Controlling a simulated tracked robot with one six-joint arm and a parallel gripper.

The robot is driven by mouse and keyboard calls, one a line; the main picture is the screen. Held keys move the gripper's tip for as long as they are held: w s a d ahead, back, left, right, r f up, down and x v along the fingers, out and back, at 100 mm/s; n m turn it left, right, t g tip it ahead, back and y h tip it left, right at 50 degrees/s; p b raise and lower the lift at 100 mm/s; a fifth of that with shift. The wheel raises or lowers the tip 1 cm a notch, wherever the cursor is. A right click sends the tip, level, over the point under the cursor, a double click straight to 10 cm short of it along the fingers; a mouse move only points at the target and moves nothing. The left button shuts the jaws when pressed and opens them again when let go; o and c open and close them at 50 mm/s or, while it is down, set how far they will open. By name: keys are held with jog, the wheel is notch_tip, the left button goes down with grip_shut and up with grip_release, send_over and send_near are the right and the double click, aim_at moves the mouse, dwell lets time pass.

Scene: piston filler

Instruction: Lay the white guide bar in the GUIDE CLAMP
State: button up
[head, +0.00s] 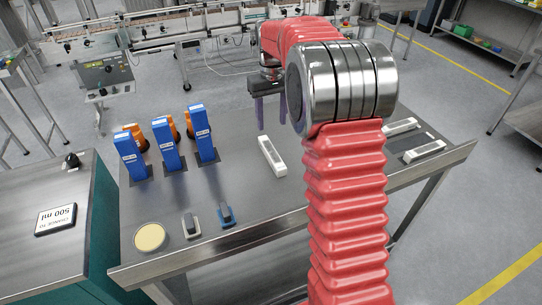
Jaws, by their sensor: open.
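A white bar (272,157) lies on the steel table, near its middle, with bare table around it. Two similar white bars, one farther back (401,127) and one nearer (425,151), lie at the table's right end. I cannot tell from labels which is the guide bar. My gripper (271,119) points down behind the middle bar, with its two purple fingers apart and nothing seen between them. It looks clear of the bar. My red-sleeved arm hides part of the table right of centre. I cannot make out the guide clamp.
Several blue boxes (167,146) stand at the table's left, with orange parts (161,127) behind them. A pale yellow disc (150,238) and two small clips, grey (191,225) and blue (226,214), lie in front. A 500 ml sign (56,219) lies on the left bench. Conveyor machinery (150,38) stands behind.

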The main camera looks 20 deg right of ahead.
send_over(271, 151)
notch_tip(271, 151, down, 7)
jog(key=shift+d, duration=0.1)
dwell(0.3)
jog(key=shift+s+f, duration=0.1)
jog(key=shift+f, duration=2.5)
grip_shut()
